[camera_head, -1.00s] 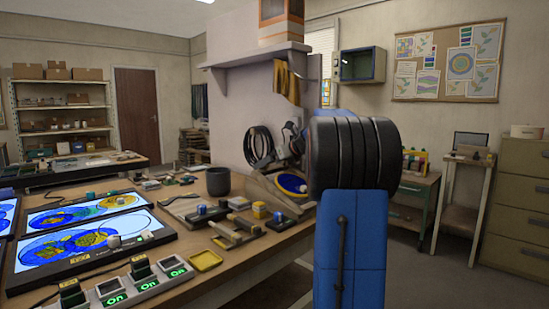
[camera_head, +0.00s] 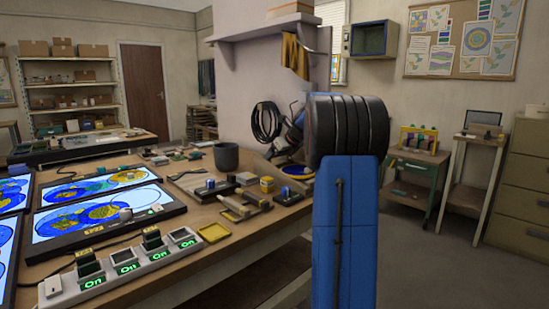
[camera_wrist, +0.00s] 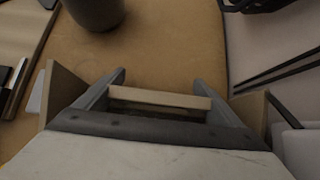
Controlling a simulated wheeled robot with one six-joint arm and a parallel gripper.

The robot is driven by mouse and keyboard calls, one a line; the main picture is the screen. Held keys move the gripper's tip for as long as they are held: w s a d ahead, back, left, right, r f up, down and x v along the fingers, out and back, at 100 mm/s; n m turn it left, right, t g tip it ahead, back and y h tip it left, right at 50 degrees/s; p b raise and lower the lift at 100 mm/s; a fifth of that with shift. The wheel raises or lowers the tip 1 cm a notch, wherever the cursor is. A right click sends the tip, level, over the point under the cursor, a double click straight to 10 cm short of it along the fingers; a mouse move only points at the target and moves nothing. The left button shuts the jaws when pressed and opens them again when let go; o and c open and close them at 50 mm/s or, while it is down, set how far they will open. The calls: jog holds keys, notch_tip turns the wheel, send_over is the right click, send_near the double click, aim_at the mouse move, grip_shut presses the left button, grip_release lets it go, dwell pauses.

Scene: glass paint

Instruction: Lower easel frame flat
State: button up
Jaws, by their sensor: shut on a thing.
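The easel frame (camera_head: 260,166) is at the far right end of the workbench in the head view, mostly hidden behind my arm. A blue disc with a pale rim (camera_head: 297,171) shows beside it. In the wrist view, my gripper (camera_wrist: 160,84) is shut on a pale wooden bar (camera_wrist: 160,98), which appears to be part of the easel frame. Brown wooden pieces stand on both sides of the fingers. The head view hides the fingertips, and I cannot tell the frame's exact tilt.
Tools, small pots and a yellow tray (camera_head: 214,232) lie along the bench (camera_head: 190,262). Lit glass panels (camera_head: 105,212) are at left. A pillar rises behind.

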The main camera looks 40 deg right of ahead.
jog(key=shift+a+f, duration=0.15)
jog(key=shift+f, duration=0.4)
jog(key=o, duration=1.2)
jog(key=shift+r, duration=0.1)
jog(key=shift+s+r, duration=0.35)
jog(key=shift+r, duration=0.1)
jog(key=v, duration=1.6)
